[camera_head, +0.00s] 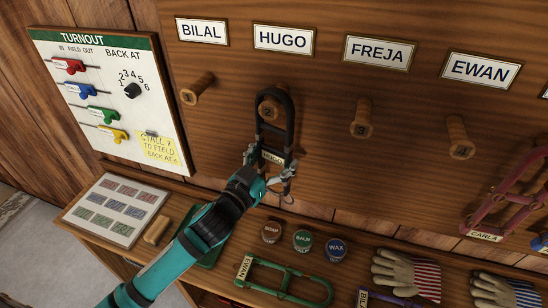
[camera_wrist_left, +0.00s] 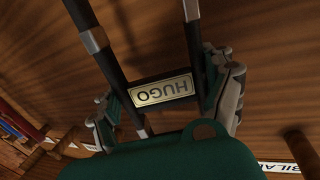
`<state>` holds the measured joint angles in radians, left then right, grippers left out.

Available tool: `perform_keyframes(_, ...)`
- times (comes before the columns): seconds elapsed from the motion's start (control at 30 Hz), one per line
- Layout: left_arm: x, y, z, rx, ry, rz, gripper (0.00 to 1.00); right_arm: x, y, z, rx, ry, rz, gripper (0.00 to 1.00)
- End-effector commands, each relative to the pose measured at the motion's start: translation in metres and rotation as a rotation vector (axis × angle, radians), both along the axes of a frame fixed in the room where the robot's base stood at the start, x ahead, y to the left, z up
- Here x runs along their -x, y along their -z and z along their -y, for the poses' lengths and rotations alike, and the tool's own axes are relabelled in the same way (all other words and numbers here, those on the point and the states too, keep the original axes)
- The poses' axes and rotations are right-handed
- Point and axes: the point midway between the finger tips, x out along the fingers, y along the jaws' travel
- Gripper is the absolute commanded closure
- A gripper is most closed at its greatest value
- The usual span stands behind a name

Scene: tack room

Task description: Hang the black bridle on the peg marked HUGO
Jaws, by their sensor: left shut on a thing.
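The black bridle (camera_head: 289,118) hangs upright in front of the wooden board, with a small HUGO plate on its lower part. My left gripper (camera_head: 268,170) is shut on this lower part; the wrist view shows its fingers (camera_wrist_left: 168,100) on both sides of the bridle's plate (camera_wrist_left: 162,91) and straps. The HUGO sign (camera_head: 283,39) is straight above. Peg 2 (camera_head: 269,106), below that sign, shows inside the bridle's upper loop. I cannot tell whether the loop rests on the peg or is only in front of it. My right gripper is not in view.
Peg 1 (camera_head: 196,89), peg 3 (camera_head: 362,123) and the peg under EWAN (camera_head: 459,138) are bare. A red bridle (camera_head: 504,195) hangs at right. A green bridle (camera_head: 286,283), tins (camera_head: 303,240) and gloves (camera_head: 408,275) lie on the shelf below. A turnout board (camera_head: 105,95) is at left.

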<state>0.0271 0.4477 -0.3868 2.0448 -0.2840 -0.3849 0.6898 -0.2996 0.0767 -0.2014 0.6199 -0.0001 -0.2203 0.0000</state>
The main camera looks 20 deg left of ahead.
Motion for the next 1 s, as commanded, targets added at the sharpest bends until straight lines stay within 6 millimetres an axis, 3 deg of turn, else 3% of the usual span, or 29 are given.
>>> perform_keyframes(0.17,0.0,-0.002,0.0,0.001,0.001,0.005,0.77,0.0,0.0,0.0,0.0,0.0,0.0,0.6)
perform_keyframes(0.2,0.0,-0.002,0.0,0.001,0.001,0.005,0.14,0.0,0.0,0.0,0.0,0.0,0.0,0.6)
perform_keyframes(0.3,0.0,-0.002,0.0,0.001,0.001,0.004,0.01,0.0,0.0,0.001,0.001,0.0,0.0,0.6)
perform_keyframes(0.67,0.005,0.002,-0.001,0.0,0.0,-0.003,0.0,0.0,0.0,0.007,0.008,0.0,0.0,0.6)
perform_keyframes(1.0,0.065,0.002,-0.02,0.001,0.0,-0.004,0.0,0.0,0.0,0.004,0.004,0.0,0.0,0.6)
